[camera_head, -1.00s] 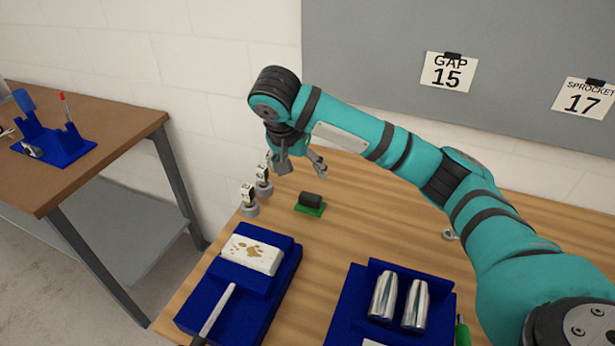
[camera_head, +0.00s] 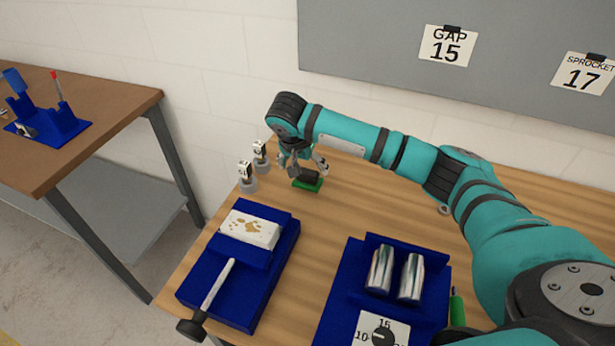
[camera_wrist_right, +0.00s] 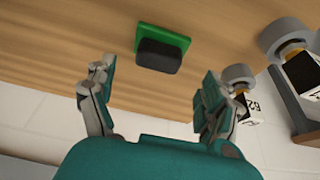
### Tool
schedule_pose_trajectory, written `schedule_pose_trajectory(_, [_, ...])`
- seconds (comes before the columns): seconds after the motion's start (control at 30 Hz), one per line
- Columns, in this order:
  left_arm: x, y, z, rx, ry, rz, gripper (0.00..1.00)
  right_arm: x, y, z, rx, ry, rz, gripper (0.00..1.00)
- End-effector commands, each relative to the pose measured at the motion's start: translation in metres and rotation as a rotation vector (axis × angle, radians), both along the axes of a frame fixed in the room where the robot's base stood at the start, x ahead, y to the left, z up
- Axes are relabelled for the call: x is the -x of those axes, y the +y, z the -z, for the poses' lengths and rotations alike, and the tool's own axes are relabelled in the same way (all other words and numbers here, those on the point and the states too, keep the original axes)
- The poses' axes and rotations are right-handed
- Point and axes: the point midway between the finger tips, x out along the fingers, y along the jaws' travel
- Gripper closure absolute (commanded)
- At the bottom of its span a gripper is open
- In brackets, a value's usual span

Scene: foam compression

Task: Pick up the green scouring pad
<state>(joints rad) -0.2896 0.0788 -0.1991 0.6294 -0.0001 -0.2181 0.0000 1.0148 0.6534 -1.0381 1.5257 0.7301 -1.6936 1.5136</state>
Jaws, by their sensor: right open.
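The green scouring pad (camera_head: 311,184) lies on the wooden table near its back edge, with a black block-like grip (camera_head: 308,176) on top. In the right wrist view the green pad (camera_wrist_right: 173,34) and its black top (camera_wrist_right: 158,56) show ahead, centred between the fingers and beyond their tips. My right gripper (camera_head: 306,168) is open and empty, just above and behind the pad in the head view. In the right wrist view its fingers (camera_wrist_right: 158,82) stand wide apart, not touching the pad. My left gripper is not in view.
Two small weights with labelled blocks (camera_head: 246,178) stand left of the pad, close to my right gripper. A blue tray (camera_head: 262,296) holds a stained white block (camera_head: 249,229) and a white-handled tool. Another blue holder (camera_head: 336,300) carries two metal cylinders (camera_head: 411,277). A wall stands behind the table.

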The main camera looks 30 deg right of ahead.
Motion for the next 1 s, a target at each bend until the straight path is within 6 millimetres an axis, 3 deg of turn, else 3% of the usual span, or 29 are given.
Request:
schedule_pose_trajectory(0.3, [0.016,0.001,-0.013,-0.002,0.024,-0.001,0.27,-0.007,-0.014,0.039,0.001,0.002,0.002,0.15])
schedule_pose_trajectory(0.57, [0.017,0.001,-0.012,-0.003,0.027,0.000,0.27,-0.008,-0.014,0.043,0.001,0.001,0.000,0.15])
schedule_pose_trajectory(1.0, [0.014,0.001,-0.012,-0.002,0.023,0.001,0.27,-0.008,-0.014,0.043,0.001,0.001,0.000,0.70])
